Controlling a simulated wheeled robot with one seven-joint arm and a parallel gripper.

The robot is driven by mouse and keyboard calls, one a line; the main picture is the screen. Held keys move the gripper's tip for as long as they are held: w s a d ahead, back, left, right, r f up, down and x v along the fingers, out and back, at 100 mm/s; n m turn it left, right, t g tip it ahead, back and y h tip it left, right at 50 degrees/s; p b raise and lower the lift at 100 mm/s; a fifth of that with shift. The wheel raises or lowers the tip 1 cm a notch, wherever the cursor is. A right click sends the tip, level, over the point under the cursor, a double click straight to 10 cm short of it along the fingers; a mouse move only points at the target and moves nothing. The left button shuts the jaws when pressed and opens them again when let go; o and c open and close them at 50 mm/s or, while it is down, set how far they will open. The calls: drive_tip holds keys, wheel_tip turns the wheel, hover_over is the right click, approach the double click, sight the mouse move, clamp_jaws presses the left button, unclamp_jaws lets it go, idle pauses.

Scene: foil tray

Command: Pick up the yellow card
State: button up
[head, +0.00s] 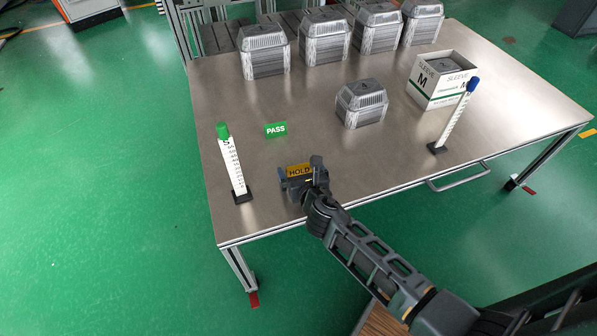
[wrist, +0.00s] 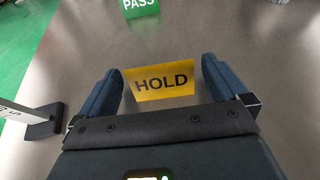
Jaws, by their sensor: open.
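The yellow card (head: 298,170) reads HOLD and stands near the front edge of the metal table. In the wrist view the yellow card (wrist: 160,83) shows between my two fingers, its face toward the camera. My gripper (head: 300,175) is open, with one finger on each side of the card. In the wrist view my gripper (wrist: 162,80) shows a small gap between each finger and the card, narrower on the left. The lower part of the card is partly hidden by my gripper in the head view.
A green PASS card (head: 276,130) stands behind the yellow card. A post with a green top (head: 233,170) is on the left, one with a blue top (head: 455,118) on the right. Stacked foil trays (head: 361,104) and a white SLEEVE box (head: 430,85) stand farther back.

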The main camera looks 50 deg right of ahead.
drive_tip(key=shift+x, duration=0.75)
drive_tip(key=shift+c, duration=0.3)
drive_tip(key=c, duration=0.9)
